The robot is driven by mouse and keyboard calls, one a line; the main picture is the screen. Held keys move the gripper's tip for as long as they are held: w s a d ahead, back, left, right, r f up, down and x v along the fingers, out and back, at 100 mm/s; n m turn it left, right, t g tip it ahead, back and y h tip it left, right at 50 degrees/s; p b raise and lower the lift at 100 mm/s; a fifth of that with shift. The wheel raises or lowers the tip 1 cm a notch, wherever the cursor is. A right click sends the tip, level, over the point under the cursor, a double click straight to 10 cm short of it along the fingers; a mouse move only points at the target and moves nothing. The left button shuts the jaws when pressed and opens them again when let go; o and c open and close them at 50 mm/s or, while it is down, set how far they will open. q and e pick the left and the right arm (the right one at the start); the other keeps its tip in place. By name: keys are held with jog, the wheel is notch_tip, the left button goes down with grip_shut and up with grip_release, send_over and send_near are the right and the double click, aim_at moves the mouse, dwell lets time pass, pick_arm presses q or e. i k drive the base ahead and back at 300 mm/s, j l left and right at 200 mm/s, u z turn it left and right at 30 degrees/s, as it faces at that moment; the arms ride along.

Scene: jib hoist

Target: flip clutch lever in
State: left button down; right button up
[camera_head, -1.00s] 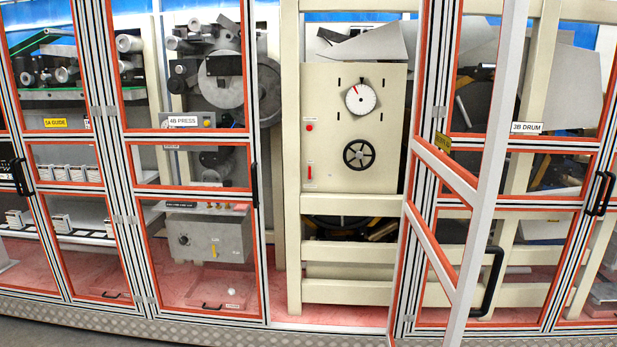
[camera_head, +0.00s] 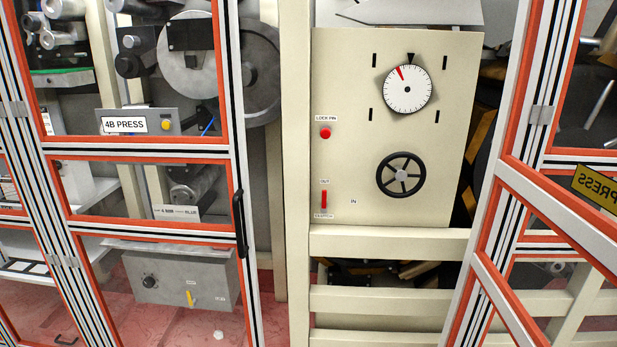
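A red clutch lever (camera_head: 324,199) stands upright on the lower left of a cream panel (camera_head: 350,80). A label reading OUT is above it, one reading CLUTCH appears below it, and an IN label is to its right. A red knob marked LOCK PIN (camera_head: 325,134) is above the lever. A black handwheel (camera_head: 401,176) and a white dial (camera_head: 407,89) with a red pointer are to the right. Neither of my grippers is in view.
The cream panel faces me through an open doorway. An open framed door (camera_head: 530,210) slants across the right side. A closed 4B PRESS door with a black handle (camera_head: 239,222) is to the left. A cream beam (camera_head: 390,242) runs below the panel.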

aim_at(324, 206)
jog(key=i+j, duration=0.15)
jog(key=i, duration=0.35)
jog(key=i+j, duration=0.1)
jog(key=i, duration=0.45)
